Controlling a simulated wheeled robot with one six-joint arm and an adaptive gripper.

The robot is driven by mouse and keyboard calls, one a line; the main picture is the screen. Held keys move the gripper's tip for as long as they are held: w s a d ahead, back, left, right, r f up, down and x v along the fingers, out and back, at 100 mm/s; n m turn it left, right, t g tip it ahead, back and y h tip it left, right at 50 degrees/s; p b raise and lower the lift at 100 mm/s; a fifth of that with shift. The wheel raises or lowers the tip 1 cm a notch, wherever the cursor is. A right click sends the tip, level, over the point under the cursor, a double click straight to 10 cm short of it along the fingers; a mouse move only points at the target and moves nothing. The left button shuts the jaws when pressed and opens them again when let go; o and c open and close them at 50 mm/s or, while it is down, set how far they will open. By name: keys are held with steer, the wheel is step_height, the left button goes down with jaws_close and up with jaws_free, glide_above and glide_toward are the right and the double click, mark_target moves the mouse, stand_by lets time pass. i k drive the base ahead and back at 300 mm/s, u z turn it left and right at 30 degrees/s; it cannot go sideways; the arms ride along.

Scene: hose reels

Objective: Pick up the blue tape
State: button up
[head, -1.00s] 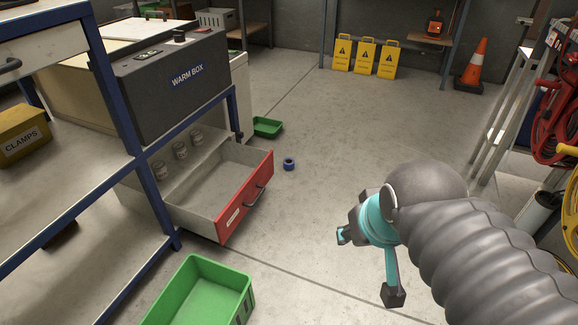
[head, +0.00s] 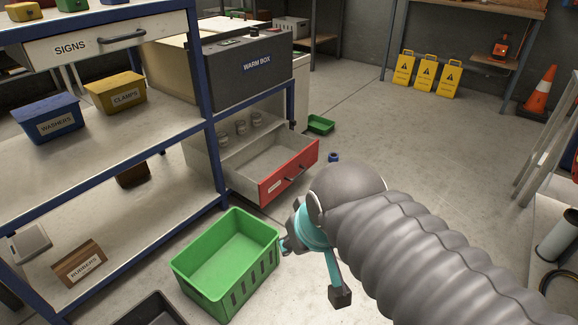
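The blue tape (head: 333,157) is a small dark blue roll lying on the concrete floor, just right of the open red-fronted drawer (head: 290,172). My gripper (head: 312,272) has teal fingers and hangs at the lower middle of the head view, nearer to me than the tape and apart from it. Its two fingers are spread wide, with nothing seen between them. My grey ribbed arm covers the floor to the right of the gripper.
A large green crate (head: 228,262) stands on the floor left of my gripper. A blue-framed shelf (head: 120,150) fills the left side. A small green tray (head: 320,124) lies beyond the tape. Yellow signs (head: 425,74) and an orange cone (head: 539,90) stand at the back. Open floor lies right of the tape.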

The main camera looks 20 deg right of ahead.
mark_target(334, 157)
steer(key=z, duration=0.45)
steer(key=i, duration=0.35)
steer(key=z, duration=0.9)
steer(key=i, duration=1.9)
steer(key=u, duration=1.3)
steer(key=i, duration=0.4)
steer(key=u, duration=0.35)
